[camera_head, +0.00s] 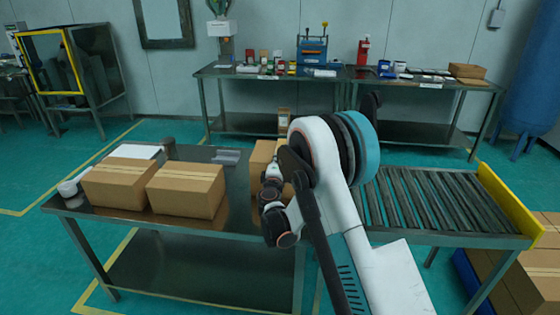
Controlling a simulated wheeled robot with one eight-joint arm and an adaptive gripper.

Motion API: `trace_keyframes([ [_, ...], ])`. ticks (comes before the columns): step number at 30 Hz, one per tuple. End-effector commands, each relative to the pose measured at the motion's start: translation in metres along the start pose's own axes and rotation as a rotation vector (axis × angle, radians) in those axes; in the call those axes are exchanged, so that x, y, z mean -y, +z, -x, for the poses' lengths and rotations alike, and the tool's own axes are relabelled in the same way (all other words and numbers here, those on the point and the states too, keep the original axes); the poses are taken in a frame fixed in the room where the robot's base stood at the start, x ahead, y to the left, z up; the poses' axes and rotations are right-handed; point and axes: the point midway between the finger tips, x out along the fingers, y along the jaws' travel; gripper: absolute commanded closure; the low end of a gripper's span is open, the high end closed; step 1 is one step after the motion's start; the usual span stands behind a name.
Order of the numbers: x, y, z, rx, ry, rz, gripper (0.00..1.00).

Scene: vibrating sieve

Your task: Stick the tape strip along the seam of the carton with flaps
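Two closed brown cartons stand side by side on the steel table, a left one (121,183) and a right one (186,191). Each has a line along its top. A third carton (261,158) stands further right, largely hidden behind my arm, so I cannot tell whether it has flaps. I cannot make out a tape strip for sure; a small grey flat piece (227,157) lies at the table's back edge. My gripper (272,194) is in front of the third carton; its fingers are too small and covered to show whether it is open or holds anything.
The steel table (250,222) has bare room at its front right. A white flat item (136,152) and white roll-like items (70,187) lie at its left. A roller conveyor (430,200) adjoins on the right, with stacked cartons (530,280) beyond. Back benches (270,75) hold several tools.

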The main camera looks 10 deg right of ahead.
Motion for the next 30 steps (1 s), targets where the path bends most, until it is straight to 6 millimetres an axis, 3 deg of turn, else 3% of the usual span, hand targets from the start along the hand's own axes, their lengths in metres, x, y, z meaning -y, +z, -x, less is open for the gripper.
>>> trace_keyframes([
  [8,0.0000,-0.0001,0.0010,0.000,0.000,0.000,1.00],
  [12,-0.0001,-0.0001,0.0008,0.000,0.000,0.000,0.72],
  [30,0.0002,0.0002,0.0005,0.000,0.000,0.000,0.72],
])
